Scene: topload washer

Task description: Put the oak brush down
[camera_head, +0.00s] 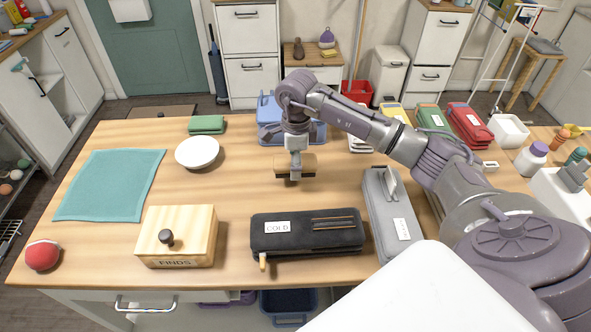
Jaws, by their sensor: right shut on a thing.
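The oak brush (308,164), a light brown wooden block with a darker underside, is over the middle of the wooden table (120,235). My right gripper (295,172) points down and is shut on the brush, with its fingers across the middle of it. The fingers hide part of the brush. I cannot tell whether its underside touches the table or is just above it. My left gripper is not in view.
A blue container (268,118) stands behind the brush. A dark case marked COLD (290,242) and a grey case (385,210) lie in front. A wooden FINDS box (190,225), white bowl (197,152) and teal cloth (110,185) are left. Bare table lies around the brush.

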